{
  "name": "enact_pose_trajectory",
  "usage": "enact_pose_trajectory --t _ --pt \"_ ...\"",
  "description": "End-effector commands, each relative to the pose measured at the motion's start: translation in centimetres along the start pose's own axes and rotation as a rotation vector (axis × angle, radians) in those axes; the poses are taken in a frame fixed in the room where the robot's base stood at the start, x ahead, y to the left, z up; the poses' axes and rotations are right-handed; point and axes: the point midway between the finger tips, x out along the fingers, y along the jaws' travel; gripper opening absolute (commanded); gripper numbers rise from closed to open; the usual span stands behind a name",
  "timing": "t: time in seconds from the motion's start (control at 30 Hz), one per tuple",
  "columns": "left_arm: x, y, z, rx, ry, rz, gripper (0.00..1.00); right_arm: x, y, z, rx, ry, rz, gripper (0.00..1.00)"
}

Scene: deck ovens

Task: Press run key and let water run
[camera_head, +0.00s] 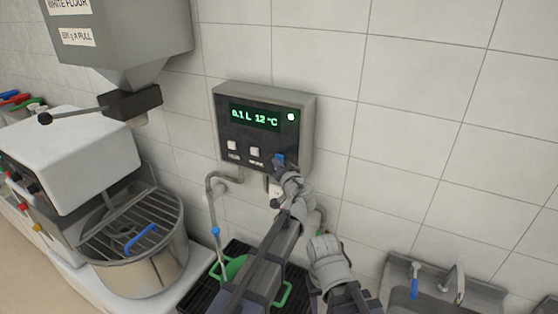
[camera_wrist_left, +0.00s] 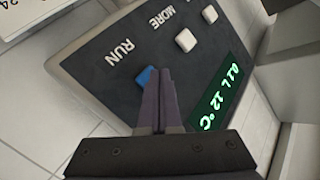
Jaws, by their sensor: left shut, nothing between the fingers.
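The water meter box (camera_head: 265,92) hangs on the tiled wall, its display (camera_head: 254,117) lit green with "0.1 L 12 °C" and a bright round lamp beside it. The blue run key (camera_head: 279,159) is at the lower right of its face, and it also shows in the left wrist view (camera_wrist_left: 146,77) beside the word RUN. My left gripper (camera_head: 280,168) is shut and empty. In the left wrist view its fingertips (camera_wrist_left: 158,70) overlap the edge of the blue key; I cannot tell whether they press it.
Two pale keys (camera_head: 232,145) sit left of the run key. A green bucket (camera_head: 235,267) stands below on a black grate, partly behind my arm. A mixer with a steel bowl (camera_head: 150,270) is at left, a sink (camera_head: 440,290) at lower right. The right wall is bare.

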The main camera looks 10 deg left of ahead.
Motion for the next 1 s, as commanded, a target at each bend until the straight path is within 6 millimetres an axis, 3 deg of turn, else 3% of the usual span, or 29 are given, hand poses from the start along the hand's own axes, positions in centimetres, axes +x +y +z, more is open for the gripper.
enact_pose_trajectory --t 0.57,1.0 --pt "-0.8 -0.6 0.6 0.0 -0.001 0.0 0.0 0.0 0.0 0.0 0.0 0.0 0.0 0.5" --pt "-3.5 -2.5 2.6 0.0 -0.001 0.0 0.0 0.0 0.0 0.0 0.0 0.0 0.0 0.5"
